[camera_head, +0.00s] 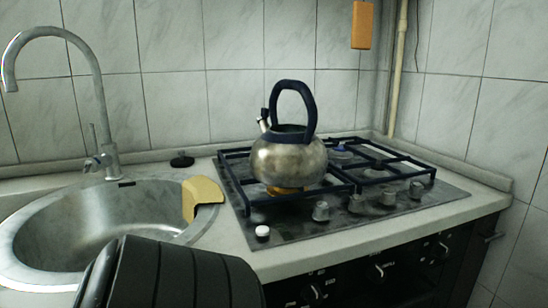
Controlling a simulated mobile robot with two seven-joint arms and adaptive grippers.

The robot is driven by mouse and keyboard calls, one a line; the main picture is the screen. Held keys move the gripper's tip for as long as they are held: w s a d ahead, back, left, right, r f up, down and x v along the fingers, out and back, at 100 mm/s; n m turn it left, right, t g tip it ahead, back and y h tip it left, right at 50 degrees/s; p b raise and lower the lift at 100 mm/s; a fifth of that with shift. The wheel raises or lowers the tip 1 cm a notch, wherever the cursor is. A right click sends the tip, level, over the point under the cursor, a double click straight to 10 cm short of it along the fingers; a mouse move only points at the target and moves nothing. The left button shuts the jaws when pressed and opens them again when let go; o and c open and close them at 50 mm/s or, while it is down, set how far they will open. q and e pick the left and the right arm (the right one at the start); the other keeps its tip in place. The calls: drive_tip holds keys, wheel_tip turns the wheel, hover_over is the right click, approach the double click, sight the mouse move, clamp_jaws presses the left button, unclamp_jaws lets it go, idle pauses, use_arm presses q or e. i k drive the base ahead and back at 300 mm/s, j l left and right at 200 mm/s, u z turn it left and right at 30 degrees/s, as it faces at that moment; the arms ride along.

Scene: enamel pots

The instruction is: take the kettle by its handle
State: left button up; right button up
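The kettle (288,160) is a round, worn metal pot with a dark blue arched handle (297,92) standing up over its lid. Its short spout (264,122) with a dark cap points up and to the left. The kettle sits upright on the left part of the gas hob (350,214), over a burner with an orange patch showing under it. The handle is free, and nothing touches it. Neither of my grippers' fingers show in this view.
A black ribbed part, which seems to be mine, covers the bottom left. A sink with a tall curved faucet (98,100) is at left, with a yellowish piece (203,195) on its rim. Knobs (320,211) line the hob front. Tiled walls close off the back and right.

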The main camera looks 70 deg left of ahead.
sight(284, 155)
drive_tip(key=k+l+u, duration=0.1)
drive_tip(key=u, duration=1.9)
drive_tip(key=i+l+u, duration=0.4)
drive_tip(key=l, duration=0.15)
drive_tip(key=l+u, duration=0.2)
drive_tip(key=i+l+u, duration=0.15)
drive_tip(key=l, duration=0.3)
drive_tip(key=k+l+u, duration=0.2)
drive_tip(key=k+u, duration=0.15)
drive_tip(key=j, duration=0.2)
drive_tip(key=i+l+z, duration=0.1)
drive_tip(key=i+l, duration=0.3)
drive_tip(key=l, duration=0.1)
